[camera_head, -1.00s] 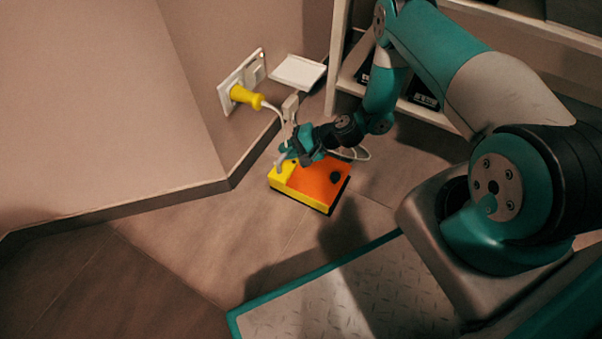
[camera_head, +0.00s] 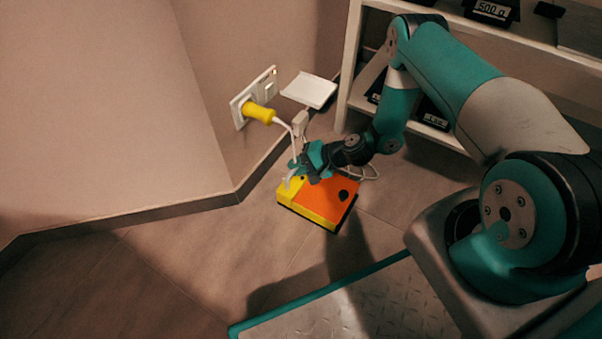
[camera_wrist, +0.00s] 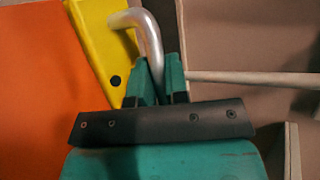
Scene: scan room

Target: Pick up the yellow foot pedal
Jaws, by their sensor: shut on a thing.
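The yellow foot pedal (camera_head: 309,207) is a low box with a yellow side and an orange top, beside the wall in the head view. A bent grey metal handle (camera_wrist: 149,38) shows over its yellow part (camera_wrist: 108,42) in the wrist view. My gripper (camera_wrist: 158,87) is shut on this handle, with one finger on each side. In the head view my gripper (camera_head: 295,175) is over the pedal's far left part and partly hides it. I cannot tell whether the pedal's underside touches the floor.
A yellow plug (camera_head: 259,112) with a pale cable sits in a white wall socket (camera_head: 238,108) just behind the pedal. A small white wall ledge (camera_head: 309,90) and a white shelf unit (camera_head: 352,60) stand behind. The floor at left (camera_head: 180,260) is clear.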

